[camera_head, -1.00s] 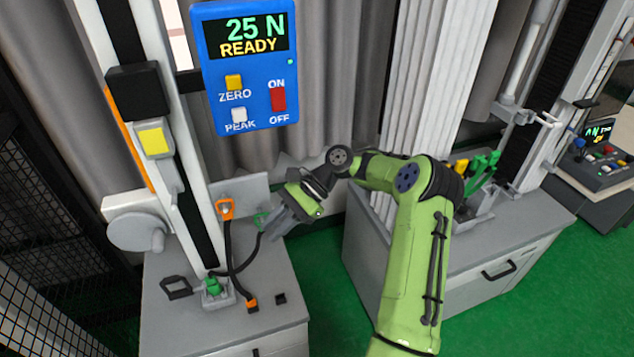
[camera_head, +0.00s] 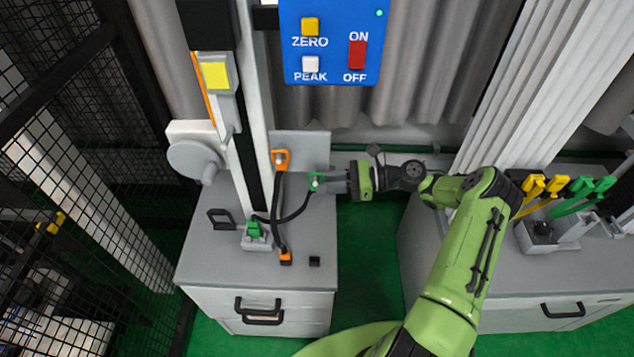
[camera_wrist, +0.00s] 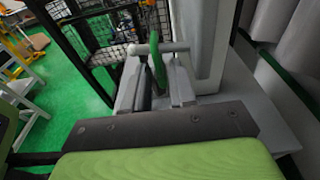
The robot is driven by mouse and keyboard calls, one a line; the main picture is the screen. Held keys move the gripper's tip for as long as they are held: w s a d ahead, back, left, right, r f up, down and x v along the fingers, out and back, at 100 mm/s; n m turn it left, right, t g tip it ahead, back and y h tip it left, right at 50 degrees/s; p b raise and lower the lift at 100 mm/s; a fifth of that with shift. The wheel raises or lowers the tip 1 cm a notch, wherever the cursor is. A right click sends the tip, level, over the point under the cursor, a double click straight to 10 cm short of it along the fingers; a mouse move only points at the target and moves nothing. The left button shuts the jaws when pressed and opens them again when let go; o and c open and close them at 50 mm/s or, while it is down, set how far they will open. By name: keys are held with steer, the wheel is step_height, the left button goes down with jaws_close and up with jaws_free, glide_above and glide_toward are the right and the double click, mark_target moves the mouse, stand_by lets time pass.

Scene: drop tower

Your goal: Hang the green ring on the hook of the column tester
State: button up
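The green ring (camera_head: 315,181) hangs at a peg on the grey back plate beside the column tester (camera_head: 250,130), with a black cable running from it. It also shows in the wrist view (camera_wrist: 157,66), beside a grey horizontal bar (camera_wrist: 160,48). My gripper (camera_head: 338,181) lies level at the ring's right side. In the wrist view its two fingers (camera_wrist: 157,92) stand apart on either side of the ring's lower part, with gaps visible; I see no firm grip. The tester's hook is not clearly visible; a yellow-faced block (camera_head: 215,76) sits on the column.
An orange ring (camera_head: 281,158) hangs left of the green one; its cable runs close by. A green plug (camera_head: 254,230) and an orange plug (camera_head: 286,258) sit on the grey cabinet (camera_head: 205,262). A grey handwheel (camera_head: 195,160) juts left. Black mesh fence stands at left.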

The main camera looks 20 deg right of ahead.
mark_target(315, 180)
steer(key=x, duration=0.3)
steer(key=shift+w+a, duration=0.1)
steer(key=shift+a, duration=0.05)
jaws_close()
steer(key=shift+c, duration=1.6)
jaws_free()
steer(key=shift+r, duration=0.25)
steer(key=shift+r+p, duration=0.25)
steer(key=shift+p, duration=0.2)
